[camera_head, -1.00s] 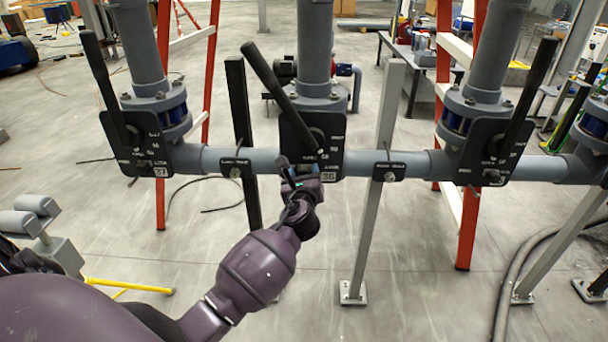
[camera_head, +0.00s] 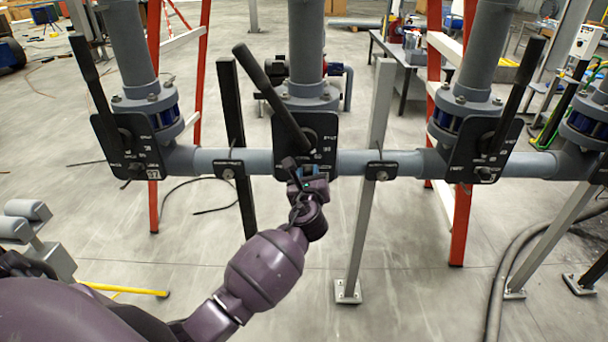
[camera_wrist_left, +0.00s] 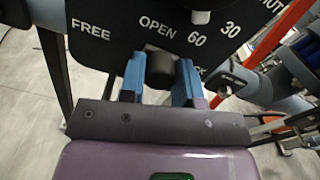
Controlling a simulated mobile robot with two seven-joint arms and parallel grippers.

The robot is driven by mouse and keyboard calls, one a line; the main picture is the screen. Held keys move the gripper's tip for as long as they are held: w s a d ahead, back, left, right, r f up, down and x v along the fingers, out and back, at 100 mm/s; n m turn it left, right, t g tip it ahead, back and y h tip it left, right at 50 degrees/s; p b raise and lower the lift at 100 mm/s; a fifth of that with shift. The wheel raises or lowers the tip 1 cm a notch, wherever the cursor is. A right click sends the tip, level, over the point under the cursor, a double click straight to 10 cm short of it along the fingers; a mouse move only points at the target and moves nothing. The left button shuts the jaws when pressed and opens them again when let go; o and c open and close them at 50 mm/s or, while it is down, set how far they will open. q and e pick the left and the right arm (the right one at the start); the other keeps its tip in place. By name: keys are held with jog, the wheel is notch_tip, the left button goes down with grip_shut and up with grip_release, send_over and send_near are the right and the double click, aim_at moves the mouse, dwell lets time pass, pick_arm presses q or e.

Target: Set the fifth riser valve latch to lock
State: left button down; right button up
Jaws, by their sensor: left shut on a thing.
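My left gripper (camera_head: 306,175) is at the lower edge of the middle riser's black valve plate (camera_head: 320,135). In the left wrist view its two blue fingers (camera_wrist_left: 160,82) are shut on a round dark latch knob (camera_wrist_left: 160,68), one finger on each side. The plate (camera_wrist_left: 125,35) reads FREE, OPEN, 60 and 30, with part of another word at the right edge. The middle valve's long black lever (camera_head: 270,97) leans up to the left. My gripper hides the plate's bottom in the head view. My right gripper is out of view.
A grey horizontal pipe (camera_head: 355,163) links the risers. A left valve plate (camera_head: 127,147) and a right valve plate (camera_head: 484,150) carry similar levers. A black post (camera_head: 232,120) and a grey post (camera_head: 368,160) flank the middle valve. Red-orange ladder legs stand behind.

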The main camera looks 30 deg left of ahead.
pick_arm(q)
jog(key=c, duration=0.8)
grip_release()
jog(key=shift+w+d, duration=0.15)
jog(key=shift+d, duration=0.15)
jog(key=shift+a, duration=0.1)
jog(key=v, duration=1.1)
jog(key=shift+a, duration=0.15)
jog(key=s+d+f+n+h, duration=0.2)
jog(key=d+f+n+h, duration=0.15)
jog(key=n, duration=0.65)
jog(key=s+d+f+n+h, duration=0.2)
jog(key=f+n+h, duration=0.3)
jog(key=n, duration=0.4)
jog(key=s+a+f+n+g, duration=0.1)
jog(key=s+f+n, duration=0.1)
jog(key=s+f, duration=0.2)
jog(key=s+a+f+n+g, duration=0.1)
jog(key=s+f, duration=0.3)
jog(key=s, duration=0.4)
jog(key=s+a+f+n+g+h, duration=0.1)
jog(key=s+f+n, duration=0.2)
jog(key=s+f, duration=0.1)
jog(key=shift+s+a+n, duration=0.15)
jog(key=shift+s, duration=0.3)
jog(key=shift+s+a+n, duration=0.15)
jog(key=shift+s, duration=0.3)
